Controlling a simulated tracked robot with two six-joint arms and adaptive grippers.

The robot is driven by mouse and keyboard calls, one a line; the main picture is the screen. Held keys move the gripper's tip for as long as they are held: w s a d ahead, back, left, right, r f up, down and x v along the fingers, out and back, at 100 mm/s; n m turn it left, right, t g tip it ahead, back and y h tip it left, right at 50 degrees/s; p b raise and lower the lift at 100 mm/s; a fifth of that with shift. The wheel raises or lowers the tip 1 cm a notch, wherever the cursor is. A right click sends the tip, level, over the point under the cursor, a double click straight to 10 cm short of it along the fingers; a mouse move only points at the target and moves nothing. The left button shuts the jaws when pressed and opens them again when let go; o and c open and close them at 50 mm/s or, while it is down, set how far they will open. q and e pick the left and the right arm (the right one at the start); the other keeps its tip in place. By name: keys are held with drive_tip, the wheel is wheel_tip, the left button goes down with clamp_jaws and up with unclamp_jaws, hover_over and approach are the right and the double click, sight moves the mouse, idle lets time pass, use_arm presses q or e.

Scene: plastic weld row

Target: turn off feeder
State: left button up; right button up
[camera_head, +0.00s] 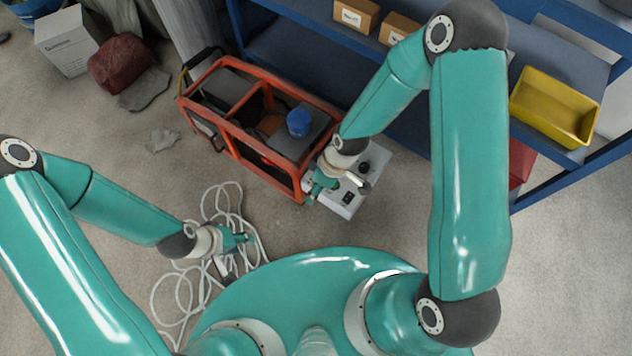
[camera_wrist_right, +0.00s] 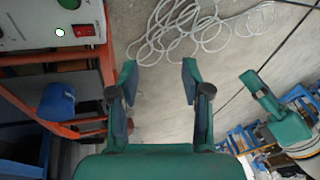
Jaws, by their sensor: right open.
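The feeder appears to be the light grey control box (camera_head: 350,203) at the right end of the orange frame. Its panel (camera_wrist_right: 30,30) fills the upper left of the right wrist view, with a red rocker switch (camera_wrist_right: 86,31), a pale lit lamp (camera_wrist_right: 60,32) and part of a dark knob (camera_wrist_right: 70,3). My right gripper (camera_head: 335,188) is over the box and hides part of it. In the wrist view its fingers (camera_wrist_right: 160,76) are apart and empty, with the switch to their left. My left gripper (camera_head: 240,257) is low over the white cable, fingers apart and empty.
The orange frame (camera_head: 222,128) carries a blue cap (camera_head: 298,122). Loose white cable (camera_head: 170,292) lies on the floor. A blue shelf (camera_head: 280,58) behind holds a yellow bin (camera_head: 555,106) and cardboard boxes (camera_head: 356,15). Open floor (camera_head: 110,170) lies left of the frame.

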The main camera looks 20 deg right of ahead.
drive_tip(key=w+d+f+n+h+b, duration=0.2)
drive_tip(key=w+d+n+h+b, duration=0.15)
drive_tip(key=w+n+b, duration=1)
drive_tip(key=s+f+n, duration=0.1)
drive_tip(key=f, duration=0.4)
drive_tip(key=s+f+b, duration=0.1)
drive_tip(key=f, duration=0.4)
drive_tip(key=f+n, duration=0.1)
drive_tip(key=f, duration=0.5)
drive_tip(key=shift+s+a+n, duration=0.35)
drive_tip(key=shift+s+a, duration=0.05)
use_arm(q)
wheel_tip(320, 180, down, 18)
use_arm(e)
drive_tip(key=shift+f, duration=0.1)
use_arm(q)
drive_tip(key=shift+r, duration=0.15)
